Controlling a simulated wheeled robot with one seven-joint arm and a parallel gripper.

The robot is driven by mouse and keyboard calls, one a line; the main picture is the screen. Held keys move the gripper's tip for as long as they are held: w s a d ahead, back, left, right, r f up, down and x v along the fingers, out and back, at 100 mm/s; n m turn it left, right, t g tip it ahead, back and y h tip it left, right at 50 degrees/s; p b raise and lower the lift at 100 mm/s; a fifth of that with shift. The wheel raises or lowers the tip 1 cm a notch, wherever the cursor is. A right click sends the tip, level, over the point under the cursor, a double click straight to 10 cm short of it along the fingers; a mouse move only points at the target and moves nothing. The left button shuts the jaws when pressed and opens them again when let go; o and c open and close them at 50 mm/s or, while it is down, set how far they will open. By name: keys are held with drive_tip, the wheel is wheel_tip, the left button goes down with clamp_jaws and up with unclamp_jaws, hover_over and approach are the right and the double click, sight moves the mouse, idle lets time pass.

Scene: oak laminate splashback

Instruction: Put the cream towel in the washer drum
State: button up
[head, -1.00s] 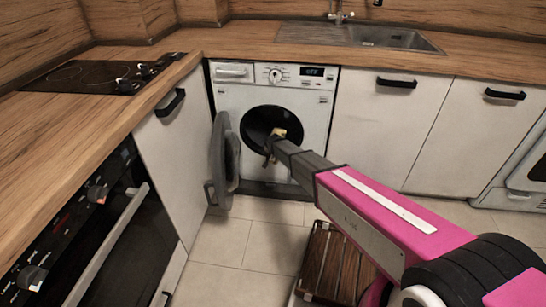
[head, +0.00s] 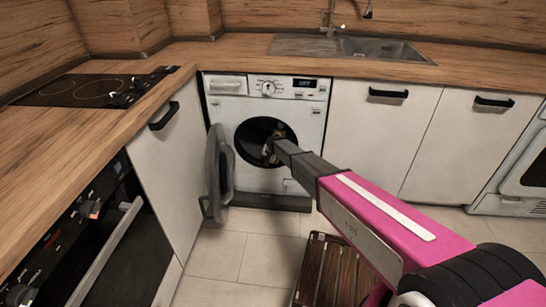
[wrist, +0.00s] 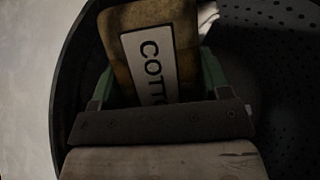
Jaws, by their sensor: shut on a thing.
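The white washer (head: 308,120) stands under the counter with its round door (head: 218,165) swung open to the left. My gripper (head: 268,150) reaches through the round opening into the dark drum (head: 248,132). The perforated drum wall (wrist: 275,60) shows behind and to the right of the towel. The towel's lower part is hidden by my gripper, and I cannot tell whether it touches the drum.
The open door stands close left of my arm, near a white cabinet (head: 165,165) and the oven (head: 75,240). A brown slatted wooden item (head: 325,265) is on the floor below my arm. A sink (head: 375,50) is set in the counter. Tiled floor (head: 225,255) is clear before the washer.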

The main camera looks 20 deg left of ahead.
drive_tip(key=w, duration=0.8)
drive_tip(key=shift+w+d, duration=0.15)
drive_tip(key=shift+d, duration=0.3)
drive_tip(key=o, duration=1.2)
drive_tip(key=s+d, duration=0.1)
drive_tip(key=s, duration=0.3)
drive_tip(key=s+d, duration=0.1)
drive_tip(key=s, duration=0.3)
drive_tip(key=s+d+r, duration=0.1)
drive_tip(key=s+d, duration=0.1)
drive_tip(key=s, duration=0.2)
drive_tip(key=shift+s, duration=0.1)
